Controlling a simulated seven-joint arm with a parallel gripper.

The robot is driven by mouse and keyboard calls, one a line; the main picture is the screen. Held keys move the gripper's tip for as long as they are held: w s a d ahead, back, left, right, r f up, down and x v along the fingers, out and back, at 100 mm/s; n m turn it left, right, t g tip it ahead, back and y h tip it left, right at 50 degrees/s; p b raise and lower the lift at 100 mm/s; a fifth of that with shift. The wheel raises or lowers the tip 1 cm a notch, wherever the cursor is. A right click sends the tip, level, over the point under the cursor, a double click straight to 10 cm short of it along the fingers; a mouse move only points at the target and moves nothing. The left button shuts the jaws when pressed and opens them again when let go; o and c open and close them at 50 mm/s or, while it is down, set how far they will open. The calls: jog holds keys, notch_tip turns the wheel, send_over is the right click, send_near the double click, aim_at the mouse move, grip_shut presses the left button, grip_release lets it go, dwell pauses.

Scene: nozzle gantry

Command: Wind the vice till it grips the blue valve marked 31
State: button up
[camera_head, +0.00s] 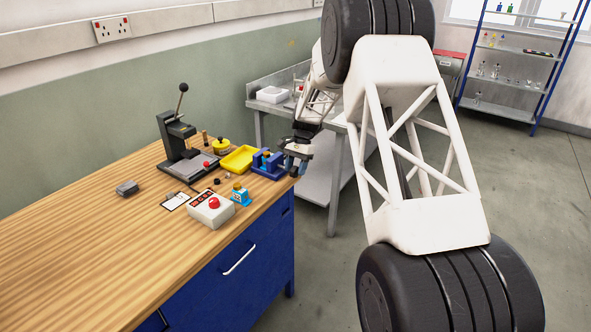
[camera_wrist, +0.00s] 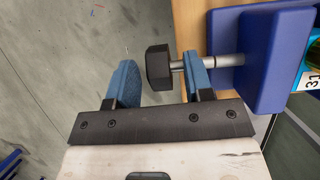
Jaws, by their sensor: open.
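The blue vice (camera_wrist: 270,60) fills the right of the wrist view. Its steel screw ends in a black knob (camera_wrist: 158,67). My gripper (camera_wrist: 160,80) is open, with a blue finger on each side of the knob in the picture and a gap beside each. The right finger covers part of the screw. A light-blue piece marked 31 (camera_wrist: 312,83), cut by the right edge, shows beyond the near blue jaw; contact is unclear. In the head view the vice (camera_head: 267,163) is at the bench's right end, beside my gripper (camera_head: 292,163). A light-blue piece (camera_head: 240,196) stands nearer the front.
On the wooden bench (camera_head: 90,240) are a yellow tray (camera_head: 238,158), a black lever press (camera_head: 178,140), a box with a red button (camera_head: 211,208) and a small grey block (camera_head: 127,188). The bench's left part is clear. A grey table (camera_head: 318,180) stands behind.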

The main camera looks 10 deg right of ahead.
aim_at(293, 168)
jog(key=v, duration=0.7)
jog(key=shift+r, duration=0.15)
dwell(0.3)
jog(key=shift+s+a+t+h, duration=0.8)
jog(key=shift+h, duration=0.2)
jog(key=shift+s+a+r+t+h, duration=0.25)
jog(key=shift+s+a+t+h, duration=0.45)
jog(key=shift+t, duration=0.2)
jog(key=shift+w, duration=0.1)
jog(key=shift+d+f, duration=0.15)
jog(key=shift+f, duration=3.75)
jog(key=shift+c, duration=0.4)
